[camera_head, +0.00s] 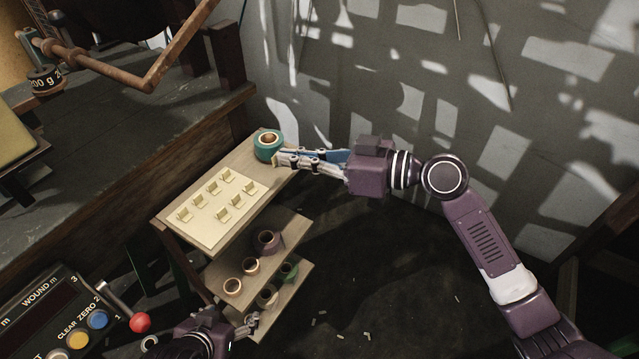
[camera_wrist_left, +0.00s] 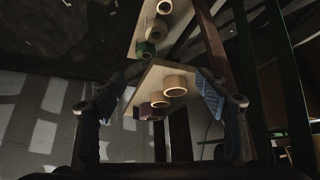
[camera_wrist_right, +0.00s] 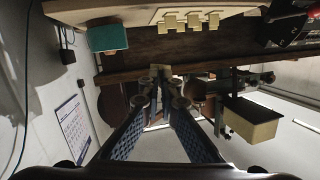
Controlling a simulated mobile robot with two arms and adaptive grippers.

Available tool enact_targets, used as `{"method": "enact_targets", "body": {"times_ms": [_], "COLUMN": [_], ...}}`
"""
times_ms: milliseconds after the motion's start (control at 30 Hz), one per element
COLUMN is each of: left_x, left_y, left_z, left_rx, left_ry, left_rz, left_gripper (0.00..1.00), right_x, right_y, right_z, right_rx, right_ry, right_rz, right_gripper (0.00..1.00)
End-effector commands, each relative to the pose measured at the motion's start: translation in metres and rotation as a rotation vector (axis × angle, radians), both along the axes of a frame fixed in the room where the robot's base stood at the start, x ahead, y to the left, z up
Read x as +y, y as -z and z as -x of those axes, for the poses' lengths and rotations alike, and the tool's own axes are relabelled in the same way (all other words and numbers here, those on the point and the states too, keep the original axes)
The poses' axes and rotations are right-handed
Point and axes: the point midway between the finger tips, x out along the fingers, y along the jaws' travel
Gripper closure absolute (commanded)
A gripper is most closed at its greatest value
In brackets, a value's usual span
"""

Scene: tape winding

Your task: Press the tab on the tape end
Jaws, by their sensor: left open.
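A teal tape roll (camera_head: 268,146) sits at the far end of the shelf's top board; it also shows in the right wrist view (camera_wrist_right: 108,38). My right gripper (camera_head: 281,160) is beside the roll, its fingers closed together around a small cream tab (camera_wrist_right: 160,69) at their tips. The tab is close to the roll; I cannot tell whether it touches. More cream tabs (camera_head: 223,189) stand on a pale card (camera_head: 193,231) on the top board. My left gripper (camera_head: 247,325) is low near the lower shelves, open and empty; its spread fingers show in the left wrist view (camera_wrist_left: 160,92).
Lower shelves hold several tape rolls (camera_head: 250,265). A winder counter panel (camera_head: 50,318) with a red-knobbed crank (camera_head: 140,322) is at the lower left. A dark workbench (camera_head: 110,140) runs along the left. The floor right of the shelves is open, with small scraps.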

Motion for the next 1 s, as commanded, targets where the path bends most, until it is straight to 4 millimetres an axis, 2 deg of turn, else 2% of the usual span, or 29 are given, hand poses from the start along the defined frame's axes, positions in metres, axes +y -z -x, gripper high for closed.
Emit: {"method": "enact_targets", "body": {"times_ms": [33,100,233,400,567,1000], "left_x": [0.0,0.0,0.0,-0.002,0.0,0.012], "left_y": [-0.004,-0.02,-0.042,-0.059,-0.057,-0.037], "left_z": [-0.001,-0.001,0.002,-0.003,0.003,0.039], "left_rx": [-0.027,-0.052,-0.085,-0.127,-0.099,0.068], "left_ry": [0.0,0.0,-0.001,0.002,-0.001,-0.013], "left_rz": [0.004,0.009,0.015,0.024,0.017,-0.019], "left_gripper": [0.33,0.33,0.33,0.33,0.33,0.33], "right_x": [-0.008,-0.02,-0.039,-0.051,-0.048,-0.032], "right_y": [0.024,0.037,0.055,0.061,0.06,0.06], "right_z": [-0.01,-0.023,-0.038,-0.046,-0.049,-0.06], "right_rx": [-0.009,-0.033,-0.068,-0.09,-0.093,-0.091], "right_ry": [0.039,0.092,0.17,0.215,0.217,0.214], "right_rz": [-0.043,-0.086,-0.134,-0.15,-0.149,-0.148], "right_gripper": [1.0,1.0,1.0,1.0,1.0,1.0]}}
